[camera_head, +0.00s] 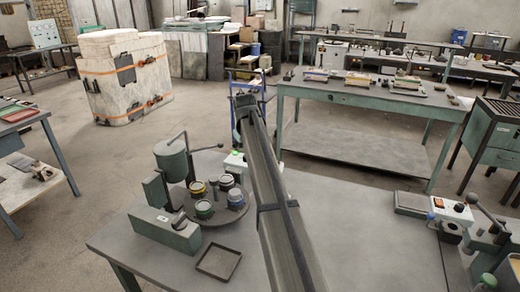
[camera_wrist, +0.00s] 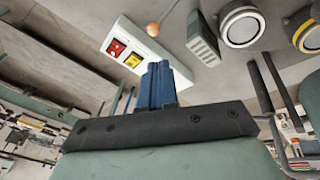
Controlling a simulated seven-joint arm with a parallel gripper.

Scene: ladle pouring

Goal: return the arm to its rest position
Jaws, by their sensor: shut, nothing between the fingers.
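My arm (camera_head: 275,200) rises from the bottom middle of the head view and stretches over the grey worktable (camera_head: 350,225). My gripper's fingers cannot be made out in the head view. In the wrist view my gripper (camera_wrist: 158,68) shows its blue fingers together, with nothing held between them. A white switch box (camera_wrist: 130,52) with a red and a yellow button appears beyond the fingertips. An orange ball-shaped knob (camera_wrist: 153,29) is near it.
A round plate (camera_head: 225,213) with several colour-banded cups stands left of my arm, beside a green ladle stand (camera_head: 172,160). A square tray (camera_head: 218,262) lies in front. A control box (camera_head: 450,210) and lever device are at the right. The table's middle right is clear.

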